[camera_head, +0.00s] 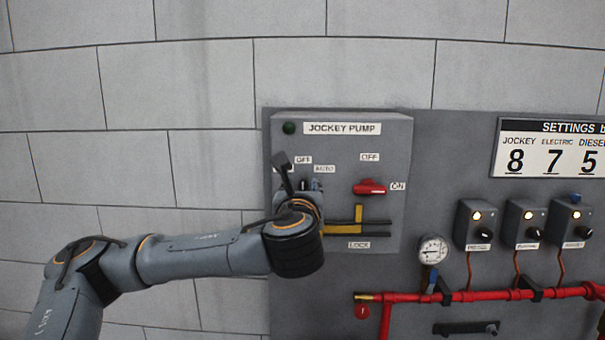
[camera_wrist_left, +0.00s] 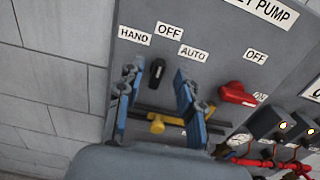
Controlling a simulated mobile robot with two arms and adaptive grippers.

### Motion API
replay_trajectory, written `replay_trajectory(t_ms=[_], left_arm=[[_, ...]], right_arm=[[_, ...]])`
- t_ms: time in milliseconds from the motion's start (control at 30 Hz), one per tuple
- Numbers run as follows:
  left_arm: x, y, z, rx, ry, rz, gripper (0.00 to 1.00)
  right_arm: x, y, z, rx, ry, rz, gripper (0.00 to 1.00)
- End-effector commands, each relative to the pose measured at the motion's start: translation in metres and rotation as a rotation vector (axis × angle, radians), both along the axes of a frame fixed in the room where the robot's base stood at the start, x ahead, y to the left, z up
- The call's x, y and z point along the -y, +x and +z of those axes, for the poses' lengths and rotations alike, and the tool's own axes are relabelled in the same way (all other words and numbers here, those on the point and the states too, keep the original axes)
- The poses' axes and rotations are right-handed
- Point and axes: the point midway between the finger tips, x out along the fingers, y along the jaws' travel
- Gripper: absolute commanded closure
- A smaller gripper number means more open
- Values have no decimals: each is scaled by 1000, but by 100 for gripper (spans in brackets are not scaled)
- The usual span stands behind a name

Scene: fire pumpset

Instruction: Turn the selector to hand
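The selector (camera_wrist_left: 155,73) is a black knob on the grey jockey pump panel, under the labels HAND (camera_wrist_left: 134,36), OFF (camera_wrist_left: 169,30) and AUTO (camera_wrist_left: 194,53). Its upper end points up, roughly toward OFF. My left gripper (camera_wrist_left: 159,70) is open in the left wrist view, with one blue finger on each side of the knob and a visible gap to both. I cannot tell how far the fingertips are from the panel. In the head view my left gripper (camera_head: 298,176) is in front of the selector and mostly hides it. My right gripper is not in view.
A red switch (camera_head: 369,187) with OFF and ON labels is right of the selector. A yellow lock handle (camera_head: 358,215) is below. A pressure gauge (camera_head: 433,249), red pipe (camera_head: 470,297) and several small control boxes stand at the right. The block wall (camera_head: 205,90) at left is bare.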

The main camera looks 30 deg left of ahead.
Motion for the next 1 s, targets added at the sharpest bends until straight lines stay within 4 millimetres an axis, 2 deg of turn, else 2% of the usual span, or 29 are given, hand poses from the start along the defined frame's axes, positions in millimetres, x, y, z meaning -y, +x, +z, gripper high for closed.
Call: replay_trajectory(t_ms=[33, 233, 600, 800, 1000], left_arm=[[-6, 7, 3, -3, 1, 3, 63], [-16, 26, 1, -1, 0, 1, 63], [-19, 31, -1, -1, -1, -1, 63], [-19, 31, -1, 0, 0, -1, 100], [-19, 31, -1, 0, -2, 0, 100]], right_arm=[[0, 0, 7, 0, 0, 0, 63], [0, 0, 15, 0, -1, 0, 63], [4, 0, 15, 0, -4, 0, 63], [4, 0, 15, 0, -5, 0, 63], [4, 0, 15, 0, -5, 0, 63]])
